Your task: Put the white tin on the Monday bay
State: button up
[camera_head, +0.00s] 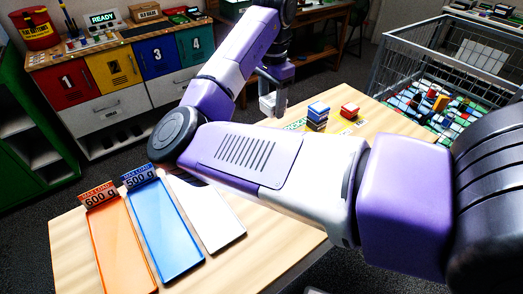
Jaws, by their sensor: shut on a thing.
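My gripper (273,92) hangs over the far part of the wooden table, left of the small boxes. It is shut on a small white thing, which looks like the white tin (267,104); the fingers and my arm hide part of it. I cannot tell whether it touches the table. A green label (295,124) and a yellow label (361,124) lie on the far part of the table; their words are too small to read, so I cannot tell which bay is Monday.
A blue, white and red stack (317,117) and a red box (349,110) stand right of my gripper. An orange tray (122,245), a blue tray (165,235) and a white panel (213,222) lie at the front left. A wire cage cart (385,75) stands behind right.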

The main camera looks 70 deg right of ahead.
notch_tip(320, 180, down, 20)
jog(key=shift+w+r, duration=0.1)
dwell(0.5)
jog(key=o, duration=1.6)
jog(key=shift+f, duration=0.2)
jog(key=shift+c, duration=0.2)
jog(key=shift+r, duration=0.1)
